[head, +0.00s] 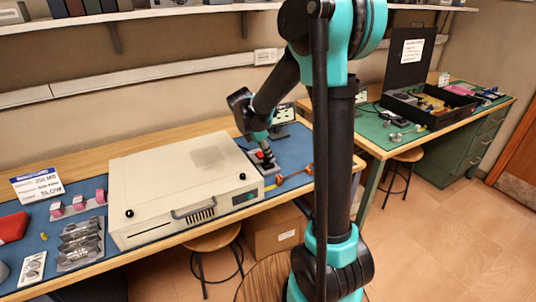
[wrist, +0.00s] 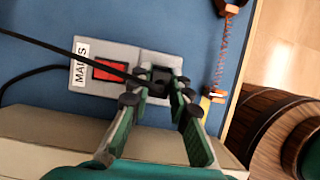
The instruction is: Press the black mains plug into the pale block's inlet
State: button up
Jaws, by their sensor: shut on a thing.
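The pale block (wrist: 127,58) lies on the blue mat, with a red switch (wrist: 108,70) and a white MAINS label on its left. My gripper (wrist: 159,86) is over the right half of the block, where the inlet is. It is shut on the black mains plug (wrist: 157,88), whose black cord trails off to the left. The fingers and plug mostly hide the inlet, so I cannot tell whether the plug is in it. My gripper also shows in the head view (head: 260,137).
The large beige case (head: 185,180) stands close beside the block. An orange coiled part (wrist: 222,55) lies to the block's right, near the bench edge. A wooden stool (head: 212,237) stands below. A second green-topped bench (head: 385,135) holds an open black case.

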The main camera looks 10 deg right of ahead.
jog(key=shift+f, duration=0.85)
grip_shut()
dwell(0.6)
jog(key=o, duration=1)
grip_release()
jog(key=shift+c, duration=0.2)
jog(key=o, duration=0.3)
jog(key=shift+r, duration=0.7)
jog(key=shift+r, duration=2.9)
